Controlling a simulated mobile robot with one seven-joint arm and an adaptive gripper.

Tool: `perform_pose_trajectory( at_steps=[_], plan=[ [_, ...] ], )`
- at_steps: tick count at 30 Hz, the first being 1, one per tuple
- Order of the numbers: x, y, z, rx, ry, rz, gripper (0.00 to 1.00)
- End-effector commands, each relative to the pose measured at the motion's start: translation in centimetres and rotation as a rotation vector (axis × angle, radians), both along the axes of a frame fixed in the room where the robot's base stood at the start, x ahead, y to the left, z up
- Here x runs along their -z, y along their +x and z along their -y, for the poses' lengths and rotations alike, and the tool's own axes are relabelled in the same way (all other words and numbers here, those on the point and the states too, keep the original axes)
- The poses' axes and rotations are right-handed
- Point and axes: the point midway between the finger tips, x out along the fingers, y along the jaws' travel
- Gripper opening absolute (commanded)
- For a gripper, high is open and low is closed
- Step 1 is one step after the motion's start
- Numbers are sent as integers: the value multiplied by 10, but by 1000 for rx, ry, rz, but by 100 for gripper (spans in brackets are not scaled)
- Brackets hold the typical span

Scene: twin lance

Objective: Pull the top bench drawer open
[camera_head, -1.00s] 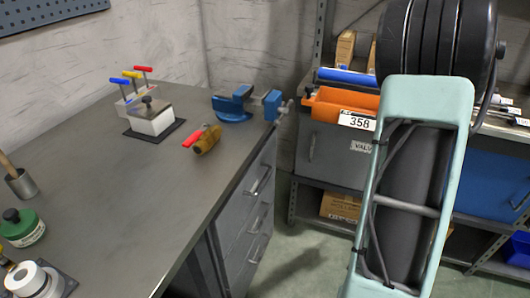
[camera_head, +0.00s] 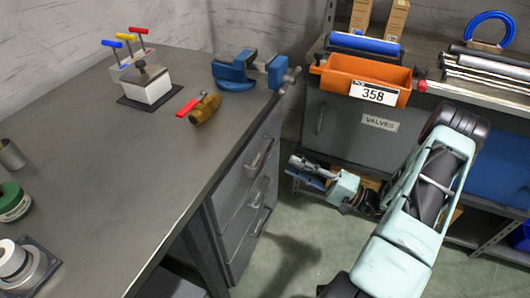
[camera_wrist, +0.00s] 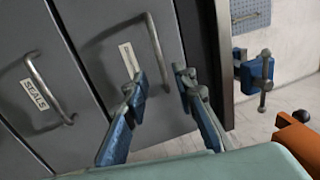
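The bench's top drawer (camera_head: 255,165) is shut, with a grey bar handle (camera_head: 262,153) on its front. In the wrist view the picture is turned: the top drawer (camera_wrist: 105,45) lies beside the bench edge, its handle (camera_wrist: 157,50) running up and down. My gripper (camera_head: 294,160) is to the right of the drawer fronts in the head view, pointing at them. In the wrist view my gripper (camera_wrist: 160,84) is open, its blue-and-grey fingers apart. The handle's lower end shows between the fingertips, with no contact visible. The drawer's label is partly hidden by a finger.
A lower drawer (camera_wrist: 25,75) labelled SEALS has its own handle. A blue vise (camera_head: 236,72) and a brown valve with a red lever (camera_head: 204,108) sit on the bench (camera_head: 110,170). A shelf with an orange bin (camera_head: 340,75) stands behind my arm. Floor before the drawers is clear.

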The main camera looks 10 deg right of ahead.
Motion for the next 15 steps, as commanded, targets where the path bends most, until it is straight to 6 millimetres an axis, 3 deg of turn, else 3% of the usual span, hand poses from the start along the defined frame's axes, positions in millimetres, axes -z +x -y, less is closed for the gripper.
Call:
perform_pose_trajectory(
  at_steps=[15],
  plan=[
    [-16,49,-71,-8,-3,-3,25]
  ],
)
